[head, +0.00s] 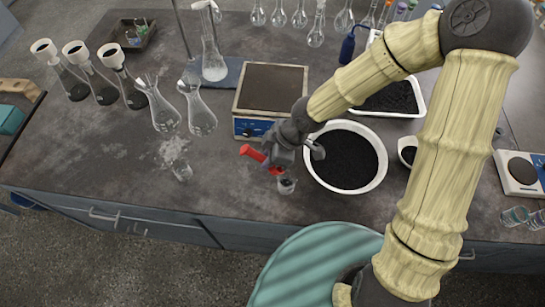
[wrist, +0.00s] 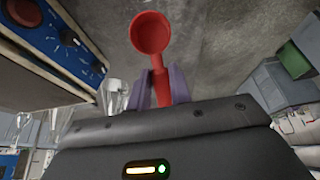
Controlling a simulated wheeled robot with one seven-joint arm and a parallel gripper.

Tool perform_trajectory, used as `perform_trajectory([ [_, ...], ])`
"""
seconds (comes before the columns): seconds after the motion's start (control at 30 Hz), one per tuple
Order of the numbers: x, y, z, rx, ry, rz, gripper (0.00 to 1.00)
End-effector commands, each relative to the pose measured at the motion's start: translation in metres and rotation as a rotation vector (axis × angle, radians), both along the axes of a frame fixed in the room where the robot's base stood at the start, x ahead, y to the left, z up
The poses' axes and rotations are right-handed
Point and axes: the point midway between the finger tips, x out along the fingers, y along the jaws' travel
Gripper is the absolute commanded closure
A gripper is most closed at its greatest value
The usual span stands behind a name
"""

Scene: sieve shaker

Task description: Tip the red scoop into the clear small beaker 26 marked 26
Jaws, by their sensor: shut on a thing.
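The red scoop (head: 251,153) is held by its handle in my gripper (head: 273,163). In the wrist view the red scoop (wrist: 150,36) rises from between my purple fingers (wrist: 160,88), its round bowl facing the camera, and no material shows in it. A clear small beaker (head: 286,185) with something dark inside stands just below and right of my gripper, close to the white bowl. Another clear small beaker (head: 181,170) stands to the left beside a pale powder patch. I cannot read any mark, so I cannot tell which is 26.
A white bowl of black grains (head: 378,172) stands right of my gripper. A hot plate (head: 270,90) with blue front is behind it. Flasks (head: 202,118) stand at left, some with funnels. A white tray of black material (head: 418,107) lies behind. The front left bench is clear.

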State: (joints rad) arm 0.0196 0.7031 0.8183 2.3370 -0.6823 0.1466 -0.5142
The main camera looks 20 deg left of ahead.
Motion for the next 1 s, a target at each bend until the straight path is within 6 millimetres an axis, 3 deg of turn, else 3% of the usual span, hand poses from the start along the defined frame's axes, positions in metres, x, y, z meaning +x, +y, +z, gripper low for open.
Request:
perform_trajectory([
  [0.53,-0.002,0.007,-0.001,-0.095,-0.023,0.002,0.98],
  [1.0,-0.005,0.020,-0.008,-0.368,-0.091,0.003,0.98],
])
